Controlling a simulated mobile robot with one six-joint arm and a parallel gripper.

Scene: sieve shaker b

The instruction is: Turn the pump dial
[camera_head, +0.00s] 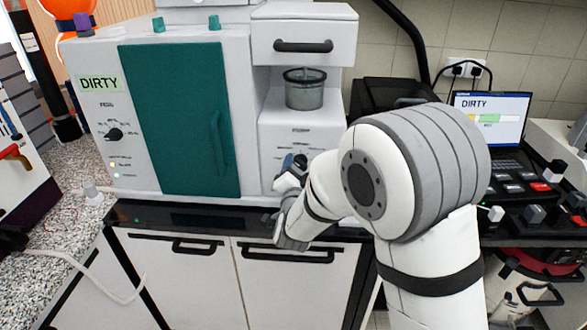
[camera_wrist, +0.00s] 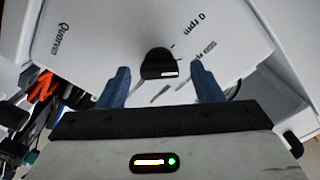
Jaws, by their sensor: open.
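The pump dial (camera_wrist: 158,63) is a black knob on a white panel marked "0 rpm" and "Quorvin" in the wrist view. My gripper (camera_wrist: 157,71) is open, with one blue fingertip on each side of the dial and a visible gap to it on both sides. I cannot tell whether the fingertips reach the panel. In the head view, my gripper (camera_head: 294,163) is at the front of the white unit (camera_head: 300,127) below the glass beaker. My arm and gripper hide the dial there.
A white machine with a green door (camera_head: 176,120) and another black dial (camera_head: 114,134) stands to the left. A glass beaker (camera_head: 304,93) sits above the panel. A laptop (camera_head: 491,118) reading "DIRTY" and several small parts are on the right. A black counter edge runs below.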

